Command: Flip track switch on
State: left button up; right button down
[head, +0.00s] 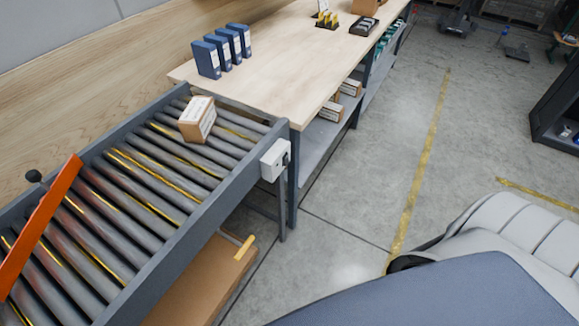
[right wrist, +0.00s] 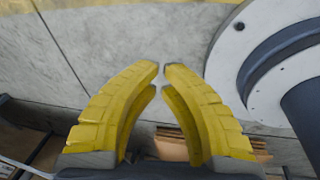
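A small light-grey switch box (head: 274,160) is fixed to the outer side of the roller conveyor (head: 212,205) near its far right corner, in the head view. A dark knob or lever (head: 286,159) shows on its right side; its exact position is too small to tell. My right gripper (right wrist: 160,67) shows in the right wrist view. Its yellow curved fingers come together at the tips with only a sliver between them, and nothing is held. The switch box is not visible in that view. Neither gripper shows in the head view.
A taped carton (head: 197,118) sits on the rollers. An orange bar (head: 38,230) crosses the conveyor at left, beside a black ball knob (head: 34,176). A wooden bench (head: 285,65) with blue binders (head: 206,59) stands behind. A large carton (head: 205,280) lies below.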

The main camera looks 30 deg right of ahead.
aim_at(283, 165)
jog(key=w+d+r+n+t, duration=0.35)
jog(key=w+d+r, duration=0.55)
jog(key=w+d, duration=0.4)
jog(key=w+d+r+n+t, duration=0.2)
jog(key=w+r+n+t, duration=0.15)
jog(key=w+r, duration=1)
jog(key=w+a+r+n+t+y, duration=0.25)
jog(key=w+r, duration=0.35)
jog(key=r, duration=0.3)
jog(key=w+a+r+n+t+y, duration=0.25)
jog(key=w+r, duration=0.25)
jog(key=r, duration=0.4)
jog(key=w+a+r+n+y, duration=0.1)
jog(key=a+r+n+y, duration=0.4)
jog(key=a+r, duration=0.5)
notch_tip(283, 165, up, 3)
jog(key=n, duration=0.2)
jog(key=shift+w+a+f+n, duration=0.15)
jog(key=shift+w+a+n, duration=0.1)
jog(key=shift+a+n, duration=0.15)
jog(key=shift+x, duration=6.95)
